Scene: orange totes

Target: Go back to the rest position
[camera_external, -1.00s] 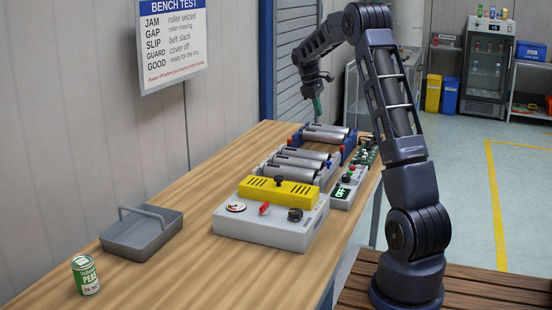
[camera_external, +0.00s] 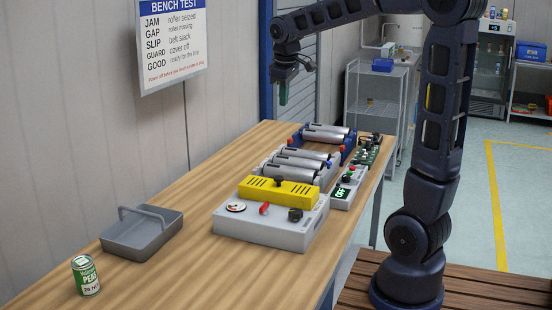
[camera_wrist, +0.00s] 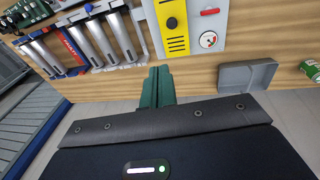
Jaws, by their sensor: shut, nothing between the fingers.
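My gripper (camera_external: 283,98) hangs in the air above the far end of the bench, pointing down. Its green fingers are shut with nothing between them. In the wrist view the gripper's green fingers (camera_wrist: 157,85) show together, in front of the bench. My arm rises from its base at the right and bends over toward the left at the top of the picture. The gripper is apart from everything on the bench.
The wooden bench (camera_external: 190,225) holds a grey unit with a yellow cover (camera_external: 278,192), metal rollers (camera_external: 300,160), a control box reading OFF (camera_external: 347,188), a grey tray (camera_external: 142,235) and a green can (camera_external: 86,275). A wall sign (camera_external: 172,45) hangs at left. A wheeled cart (camera_external: 375,105) stands behind.

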